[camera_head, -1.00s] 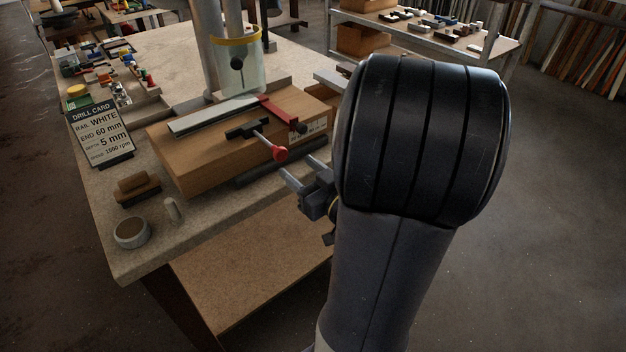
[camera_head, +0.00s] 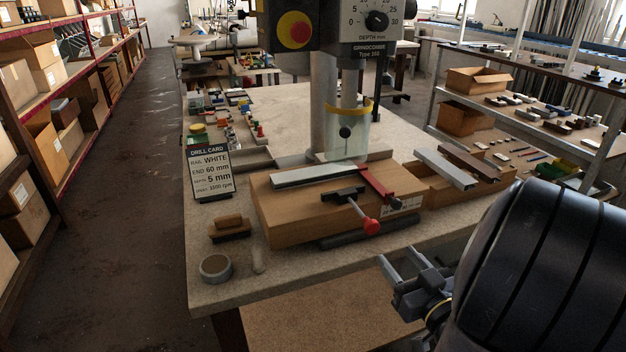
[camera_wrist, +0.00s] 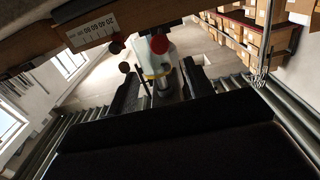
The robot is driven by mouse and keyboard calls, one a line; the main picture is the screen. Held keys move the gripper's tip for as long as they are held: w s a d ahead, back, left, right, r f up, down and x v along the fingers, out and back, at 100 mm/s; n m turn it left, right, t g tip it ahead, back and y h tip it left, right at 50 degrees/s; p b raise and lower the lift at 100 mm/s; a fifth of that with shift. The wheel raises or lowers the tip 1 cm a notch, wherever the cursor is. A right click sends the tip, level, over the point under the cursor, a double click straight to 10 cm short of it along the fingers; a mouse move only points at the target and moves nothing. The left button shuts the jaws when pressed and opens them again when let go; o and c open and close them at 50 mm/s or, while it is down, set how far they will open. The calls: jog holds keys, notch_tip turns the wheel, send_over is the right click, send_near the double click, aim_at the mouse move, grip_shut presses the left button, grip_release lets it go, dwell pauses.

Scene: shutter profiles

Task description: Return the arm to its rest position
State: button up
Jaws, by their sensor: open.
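My gripper (camera_head: 403,264) is open, with nothing between its fingers, in front of the bench's right front edge in the head view. My dark arm fills the lower right. In the wrist view the gripper's dark fingers (camera_wrist: 160,92) stand apart at mid-frame. The drill press stands on the bench (camera_head: 290,115), with its depth dial (camera_head: 377,20) and clear guard (camera_head: 345,135). Under it a pale rail (camera_head: 315,176) lies on a wooden block (camera_head: 290,212), beside a dark clamp with a red knob (camera_head: 371,227). The gripper is apart from all of these.
A drill card (camera_head: 209,172), a brush (camera_head: 230,228) and a round tape-like ring (camera_head: 215,268) are at the bench's left. Two more profiles (camera_head: 445,167) lie right of the block. Shelves with boxes (camera_head: 45,150) line the left; an open aisle (camera_head: 140,200) runs between.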

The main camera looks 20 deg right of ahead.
aim_at(365, 217)
jog(key=shift+w, duration=0.1)
jog(key=shift+w+a, duration=0.2)
jog(key=shift+w, duration=5.2)
jog(key=shift+s, duration=0.15)
jog(key=shift+w+p, duration=0.4)
jog(key=shift+w, duration=1.45)
